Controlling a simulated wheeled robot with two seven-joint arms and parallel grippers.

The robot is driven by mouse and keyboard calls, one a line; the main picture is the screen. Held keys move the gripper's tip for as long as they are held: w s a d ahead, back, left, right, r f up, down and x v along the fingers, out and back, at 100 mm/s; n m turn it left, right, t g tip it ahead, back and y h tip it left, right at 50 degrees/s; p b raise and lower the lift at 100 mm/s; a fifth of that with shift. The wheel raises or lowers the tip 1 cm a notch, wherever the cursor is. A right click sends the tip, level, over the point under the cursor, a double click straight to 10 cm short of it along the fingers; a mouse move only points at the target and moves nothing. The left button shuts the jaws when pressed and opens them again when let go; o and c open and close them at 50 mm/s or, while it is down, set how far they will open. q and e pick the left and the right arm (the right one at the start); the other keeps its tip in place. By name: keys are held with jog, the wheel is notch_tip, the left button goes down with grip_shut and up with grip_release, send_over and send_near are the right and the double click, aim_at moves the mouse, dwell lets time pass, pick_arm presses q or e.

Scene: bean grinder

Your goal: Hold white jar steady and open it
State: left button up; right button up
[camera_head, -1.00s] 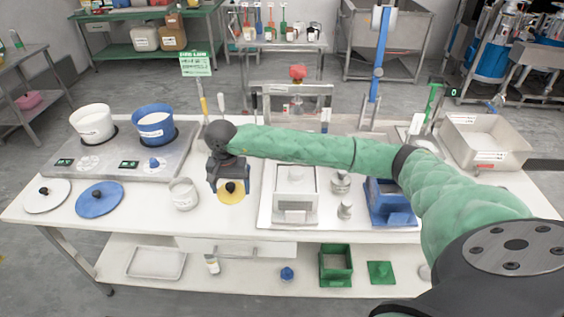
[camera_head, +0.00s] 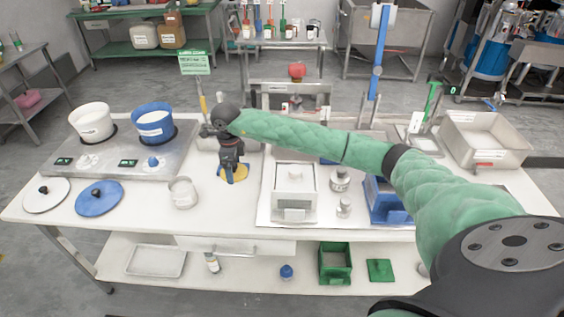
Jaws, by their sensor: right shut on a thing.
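A small white jar (camera_head: 183,193) stands on the table left of my right gripper, apart from it. Whether it has a lid on is too small to tell. A larger white pot (camera_head: 92,124) stands on the hot plate at the left. A white lid with a black knob (camera_head: 46,194) lies on the table in front of it. My left gripper is not in view.
A blue pot (camera_head: 152,125) shares the hot plate (camera_head: 118,160); its blue lid (camera_head: 99,198) lies in front. A white box (camera_head: 294,188), metal weights (camera_head: 341,181) and a blue container (camera_head: 386,203) stand right of the gripper. The front table strip is mostly clear.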

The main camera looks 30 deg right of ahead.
jog(key=m, duration=0.3)
jog(key=shift+w+d+f+m, duration=0.1)
jog(key=shift+w+d+m, duration=0.2)
jog(key=shift+d+m, duration=0.1)
jog(key=shift+f, duration=0.1)
jog(key=p, duration=0.3)
send_over(239, 193)
notch_tip(239, 193, down, 6)
jog(key=shift+f, duration=0.15)
jog(key=shift+f+p, duration=0.85)
jog(key=shift+f, duration=0.85)
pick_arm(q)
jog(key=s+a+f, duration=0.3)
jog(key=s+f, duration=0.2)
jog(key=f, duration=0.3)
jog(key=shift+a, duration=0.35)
pick_arm(e)
jog(key=shift+s+f, duration=0.1)
jog(key=shift+f, duration=0.1)
jog(key=o, duration=1)
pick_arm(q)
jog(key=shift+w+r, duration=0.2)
